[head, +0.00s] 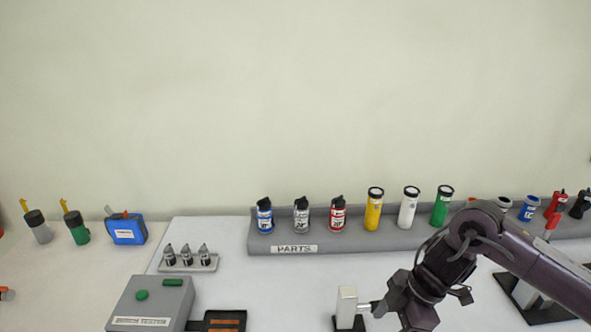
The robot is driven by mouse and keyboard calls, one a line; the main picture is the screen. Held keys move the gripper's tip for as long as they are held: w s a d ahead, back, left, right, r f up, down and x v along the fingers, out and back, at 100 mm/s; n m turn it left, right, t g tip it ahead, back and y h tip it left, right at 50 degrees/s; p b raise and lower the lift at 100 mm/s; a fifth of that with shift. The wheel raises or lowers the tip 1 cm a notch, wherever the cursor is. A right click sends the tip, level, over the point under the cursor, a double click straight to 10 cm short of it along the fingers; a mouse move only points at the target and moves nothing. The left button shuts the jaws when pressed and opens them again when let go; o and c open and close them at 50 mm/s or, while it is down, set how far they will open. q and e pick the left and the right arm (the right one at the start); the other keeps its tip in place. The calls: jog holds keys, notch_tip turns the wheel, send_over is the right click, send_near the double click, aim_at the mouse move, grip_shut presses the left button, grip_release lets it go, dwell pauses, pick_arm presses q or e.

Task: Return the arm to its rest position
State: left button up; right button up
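My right arm comes in from the right edge, and its dark gripper (392,306) is low in the picture, right of centre. The gripper is beside a small white block on a black base (346,304). A short metal rod (365,307) shows between the block and the gripper; I cannot tell whether the gripper touches it. The fingers are partly hidden, so their opening does not show. My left gripper is not in view.
A grey parts rack (345,240) with spark-coloured canisters and cylinders runs along the back. A grey tester box (150,302) stands at front left, near a small holder (190,263). A black stand (535,300) is under my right arm. The table's middle is clear.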

jog(key=a+r+m+t+y, duration=0.1)
jog(key=a+m+t+y, duration=0.5)
jog(key=a, duration=1.4)
jog(key=s+d+f+m+g+h, duration=0.1)
jog(key=s+d+f+m+h, duration=0.3)
jog(key=d, duration=0.3)
jog(key=s+d+f+m+g+h, duration=0.1)
jog(key=s+d+m+h, duration=0.2)
jog(key=s+d, duration=0.35)
jog(key=s+d+f+m+h, duration=0.3)
jog(key=s+d+m, duration=0.15)
jog(key=d, duration=0.35)
notch_tip(320, 180, down, 34)
jog(key=s+f+n+g+b, duration=0.1)
jog(key=s+g+b, duration=0.1)
jog(key=s+b, duration=0.15)
pick_arm(q)
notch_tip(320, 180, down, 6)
jog(key=b, duration=0.3)
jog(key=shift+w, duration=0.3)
pick_arm(e)
jog(key=s+d+f, duration=0.1)
jog(key=s+f, duration=0.8)
jog(key=s+d+f, duration=0.2)
jog(key=s+f, duration=0.7)
jog(key=shift+d+f+g, duration=0.25)
jog(key=shift+f+g, duration=0.1)
jog(key=shift+g, duration=0.05)
